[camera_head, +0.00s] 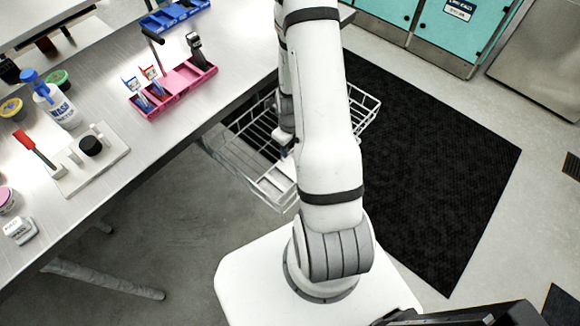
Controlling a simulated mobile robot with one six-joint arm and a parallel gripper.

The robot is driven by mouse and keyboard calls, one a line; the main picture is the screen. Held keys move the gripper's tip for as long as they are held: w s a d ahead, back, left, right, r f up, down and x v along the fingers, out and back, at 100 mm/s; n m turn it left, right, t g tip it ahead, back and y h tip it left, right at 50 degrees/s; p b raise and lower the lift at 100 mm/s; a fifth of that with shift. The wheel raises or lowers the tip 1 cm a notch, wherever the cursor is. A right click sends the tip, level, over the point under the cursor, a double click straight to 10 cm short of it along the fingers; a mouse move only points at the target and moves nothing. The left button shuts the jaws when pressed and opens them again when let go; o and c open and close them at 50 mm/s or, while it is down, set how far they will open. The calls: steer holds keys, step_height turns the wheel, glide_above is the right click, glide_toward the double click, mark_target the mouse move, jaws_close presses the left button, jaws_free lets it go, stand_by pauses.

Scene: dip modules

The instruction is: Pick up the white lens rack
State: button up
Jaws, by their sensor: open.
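A white rack-like piece (84,176) lies on the steel worktop at the left. It has a flat base, short upright white parts and a black round piece on it. It is the likeliest white lens rack, though its details are small. My gripper (284,137) hangs beside my arm, over the wire basket and off the worktop's edge. It is well to the right of the rack and apart from it. It is open, and I see nothing held. My arm hides part of it, and its fingertips are hard to make out.
On the worktop (150,150), a pink holder (182,88), a blue tray (175,14), a wash bottle (58,108), a red-handled tool (36,148) and small tubs surround the rack. A white wire basket (262,178) is below my arm. Teal cabinets (440,35) stand behind.

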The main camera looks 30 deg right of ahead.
jaws_close()
stand_by(0.3)
stand_by(0.4)
